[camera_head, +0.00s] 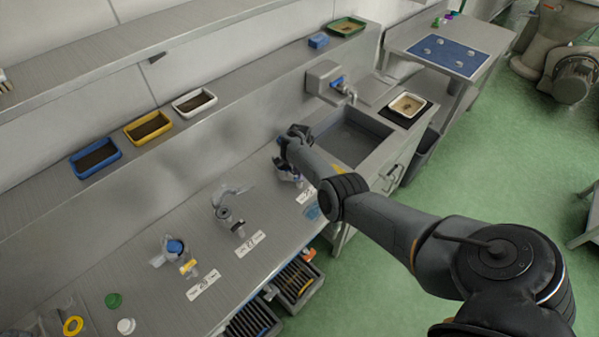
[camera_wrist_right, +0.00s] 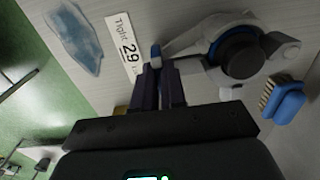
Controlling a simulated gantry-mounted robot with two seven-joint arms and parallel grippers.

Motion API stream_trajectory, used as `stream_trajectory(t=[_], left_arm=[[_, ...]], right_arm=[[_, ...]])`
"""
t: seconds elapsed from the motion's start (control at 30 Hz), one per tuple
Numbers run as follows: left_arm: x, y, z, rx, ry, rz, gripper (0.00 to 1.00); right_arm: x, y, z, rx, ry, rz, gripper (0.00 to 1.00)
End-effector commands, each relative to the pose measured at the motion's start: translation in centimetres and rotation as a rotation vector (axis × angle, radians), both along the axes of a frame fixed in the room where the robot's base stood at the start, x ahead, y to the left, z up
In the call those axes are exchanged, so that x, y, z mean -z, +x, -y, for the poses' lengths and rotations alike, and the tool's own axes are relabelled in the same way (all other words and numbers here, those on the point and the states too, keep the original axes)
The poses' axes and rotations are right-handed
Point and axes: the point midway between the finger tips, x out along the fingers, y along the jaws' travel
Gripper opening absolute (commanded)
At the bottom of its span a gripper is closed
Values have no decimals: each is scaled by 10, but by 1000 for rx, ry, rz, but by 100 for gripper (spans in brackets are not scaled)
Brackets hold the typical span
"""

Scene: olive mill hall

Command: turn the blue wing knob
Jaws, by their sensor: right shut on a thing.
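My right gripper (camera_wrist_right: 157,72) is shut on a small blue piece (camera_wrist_right: 155,52), which I take to be the blue wing knob; only its tip shows between the fingers. Beside it in the wrist view is a grey fitting (camera_wrist_right: 195,38) with a black cap ringed in blue. My left gripper is not in view.
Two more fittings (camera_head: 228,212) (camera_head: 174,246) stand along the bench (camera_head: 130,220) to the left. A blue brush (camera_wrist_right: 288,104) and a translucent blue item (camera_wrist_right: 76,40) lie near my gripper. A sink (camera_head: 352,140) with a blue-handled tap (camera_head: 337,81) is behind.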

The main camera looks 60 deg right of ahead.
Motion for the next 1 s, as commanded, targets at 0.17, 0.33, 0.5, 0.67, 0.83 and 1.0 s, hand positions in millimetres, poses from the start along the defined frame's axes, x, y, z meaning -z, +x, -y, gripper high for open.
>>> stream_trajectory(t=[0.17,0.33,0.5,0.67,0.83,1.0], left_arm=[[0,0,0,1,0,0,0],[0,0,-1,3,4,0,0],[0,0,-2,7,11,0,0],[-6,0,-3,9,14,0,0],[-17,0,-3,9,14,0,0],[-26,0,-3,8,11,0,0]], right_arm=[[1,-1,0,2,-1,-1,29],[1,0,0,1,-1,0,36],[0,0,0,0,-1,0,36],[-12,0,1,2,-2,0,36],[-38,0,1,2,-3,1,36],[-67,0,1,1,-3,-1,36]])
